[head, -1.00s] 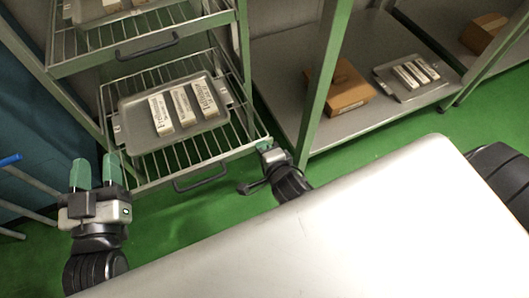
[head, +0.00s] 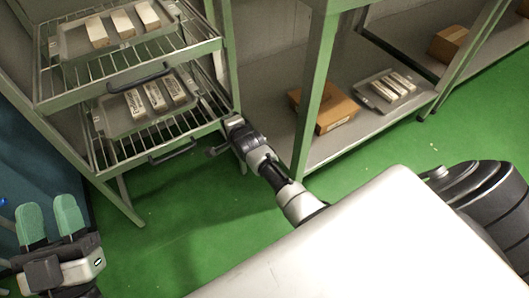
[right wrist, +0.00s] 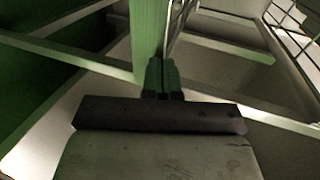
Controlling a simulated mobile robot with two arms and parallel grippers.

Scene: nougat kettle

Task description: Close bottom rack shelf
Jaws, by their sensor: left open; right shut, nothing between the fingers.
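The bottom rack shelf (head: 190,132) is a wire shelf in a green metal rack, with a dark handle on its front edge. It holds a grey tray (head: 112,125) with three white boxes. The tray's rear is partly hidden under the upper shelf. My right gripper (head: 233,122) is shut and empty at the shelf's front right corner; contact is unclear. The right wrist view shows its closed fingers (right wrist: 162,76) in front of a green post (right wrist: 148,35). My left gripper (head: 52,218) is open and empty at the lower left, away from the rack.
The upper wire shelf (head: 125,72) carries another tray with white boxes. A shelving unit on the right holds a cardboard box (head: 325,108) and a tray (head: 372,100) with white boxes. Green floor (head: 190,205) lies open before the rack.

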